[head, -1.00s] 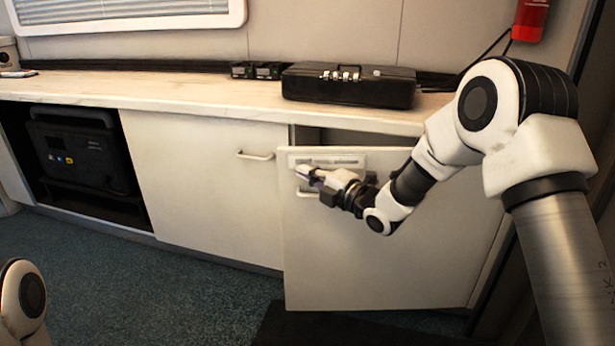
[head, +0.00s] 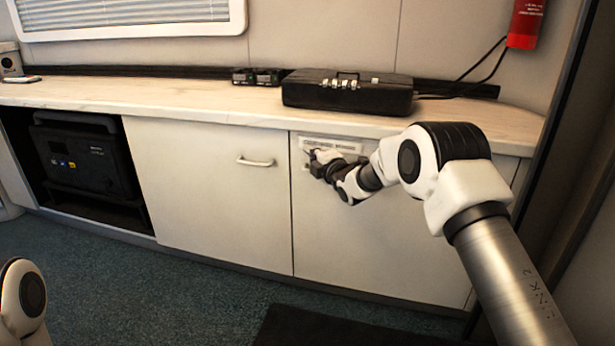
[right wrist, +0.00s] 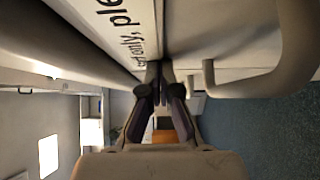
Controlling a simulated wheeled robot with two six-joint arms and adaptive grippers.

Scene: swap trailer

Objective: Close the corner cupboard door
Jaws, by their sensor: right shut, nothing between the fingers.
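The corner cupboard door (head: 385,235) is the white panel at the right of the counter in the head view. It looks flush with the cabinet front, with no gap showing along its top or left edge. My right gripper (head: 312,158) is shut and empty at the door's upper left, by the label. In the right wrist view its fingertips (right wrist: 160,70) are close to the door face, between the printed label (right wrist: 122,25) and the door handle (right wrist: 255,78). Whether they touch the door is hard to tell. My left gripper is out of view.
The neighbouring white door (head: 205,200) with its handle (head: 255,162) is shut. An open bay at the left holds a black machine (head: 85,155). A black case (head: 347,93) sits on the marble counter (head: 190,95). A dark mat (head: 350,328) lies on the floor.

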